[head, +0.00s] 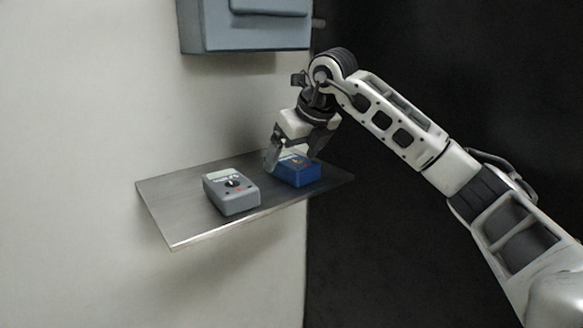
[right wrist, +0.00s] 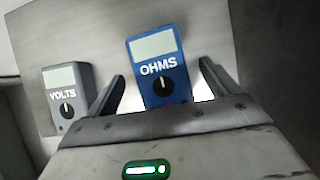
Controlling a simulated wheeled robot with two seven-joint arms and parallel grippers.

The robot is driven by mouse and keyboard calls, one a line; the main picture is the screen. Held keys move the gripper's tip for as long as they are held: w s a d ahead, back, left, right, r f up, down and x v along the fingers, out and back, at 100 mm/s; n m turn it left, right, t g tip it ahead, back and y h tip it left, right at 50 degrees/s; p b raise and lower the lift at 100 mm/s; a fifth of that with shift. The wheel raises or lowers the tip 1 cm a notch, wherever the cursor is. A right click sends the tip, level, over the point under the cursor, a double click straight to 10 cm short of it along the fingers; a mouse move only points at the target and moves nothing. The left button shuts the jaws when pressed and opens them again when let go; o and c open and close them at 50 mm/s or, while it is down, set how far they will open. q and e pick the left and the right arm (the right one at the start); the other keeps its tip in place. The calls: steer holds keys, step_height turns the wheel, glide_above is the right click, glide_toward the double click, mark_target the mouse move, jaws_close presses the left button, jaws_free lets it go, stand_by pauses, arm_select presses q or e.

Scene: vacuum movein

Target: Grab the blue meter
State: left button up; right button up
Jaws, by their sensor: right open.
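The blue meter (head: 299,172) lies on the metal shelf (head: 172,215), toward its right end. In the right wrist view the blue meter (right wrist: 160,68) shows a pale screen, the word OHMS and a black dial. My right gripper (head: 291,163) is above the blue meter with its fingers pointing down. In the right wrist view my right gripper (right wrist: 160,90) is open, with one finger on each side of the blue meter. I cannot tell whether the fingers touch it. My left gripper is not in view.
A grey meter (head: 231,192), marked VOLTS in the right wrist view (right wrist: 68,95), lies on the shelf left of the blue one. A blue-grey box (head: 245,35) is on the wall above the shelf. The shelf's front edge is open.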

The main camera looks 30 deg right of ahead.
steer(key=shift+x, duration=1)
steer(key=shift+f, duration=0.25)
steer(key=c, duration=1.2)
